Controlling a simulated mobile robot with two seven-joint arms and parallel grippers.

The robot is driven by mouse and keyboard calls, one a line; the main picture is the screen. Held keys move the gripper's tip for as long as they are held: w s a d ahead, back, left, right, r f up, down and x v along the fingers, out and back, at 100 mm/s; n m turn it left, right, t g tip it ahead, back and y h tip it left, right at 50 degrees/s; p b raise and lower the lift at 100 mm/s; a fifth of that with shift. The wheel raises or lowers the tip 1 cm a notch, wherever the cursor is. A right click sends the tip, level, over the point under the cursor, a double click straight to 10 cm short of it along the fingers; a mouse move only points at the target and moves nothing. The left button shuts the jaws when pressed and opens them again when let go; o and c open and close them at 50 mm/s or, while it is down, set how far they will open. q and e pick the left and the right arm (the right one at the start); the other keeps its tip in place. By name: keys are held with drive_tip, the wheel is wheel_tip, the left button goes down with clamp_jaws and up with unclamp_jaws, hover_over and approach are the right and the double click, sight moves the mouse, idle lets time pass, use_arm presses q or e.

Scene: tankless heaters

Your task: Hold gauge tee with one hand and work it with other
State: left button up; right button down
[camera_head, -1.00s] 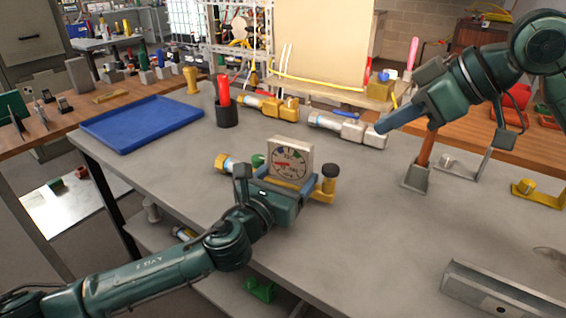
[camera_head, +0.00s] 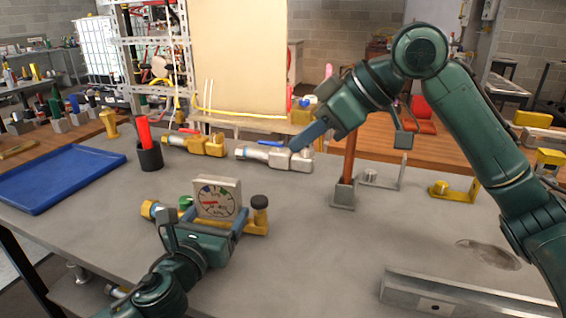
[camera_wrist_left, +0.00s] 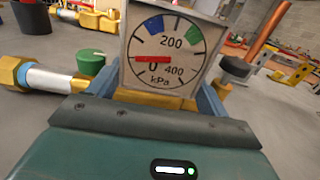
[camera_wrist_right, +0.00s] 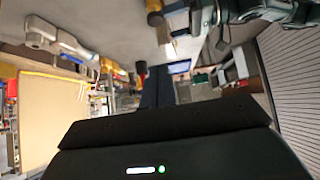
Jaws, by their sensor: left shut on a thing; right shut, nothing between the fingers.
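The gauge tee has a brass body (camera_head: 256,228), a square dial gauge (camera_head: 218,198) on top, a black knob (camera_head: 260,203) at its right and a green knob (camera_wrist_left: 90,62) at its left. A brass nut (camera_wrist_left: 12,73) and a silver pipe piece are at its left end. The dial's red needle points left, near 0. My left gripper (camera_head: 207,222) is shut on the gauge tee, with a finger on each side below the dial. My right gripper (camera_head: 300,144) is shut and empty, up and to the right of the tee, overlapping a silver fitting (camera_head: 275,157) in the picture.
A blue tray (camera_head: 60,178) lies at left. A dark cup (camera_head: 149,157) with red handles and a brass fitting (camera_head: 205,145) stand at the back. An orange post in a grey base (camera_head: 343,195) is right of the tee. A metal channel (camera_head: 450,292) lies front right.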

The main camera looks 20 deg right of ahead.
hover_over(253, 198)
drive_tip(key=s+d, duration=0.2)
drive_tip(key=d, duration=0.1)
wheel_tip(253, 198, down, 6)
drive_tip(key=shift+w+a+f, duration=0.1)
drive_tip(key=shift+a+f, duration=0.05)
drive_tip(key=shift+f, duration=1)
drive_tip(key=shift+w+a+f, duration=0.1)
drive_tip(key=shift+f, duration=1)
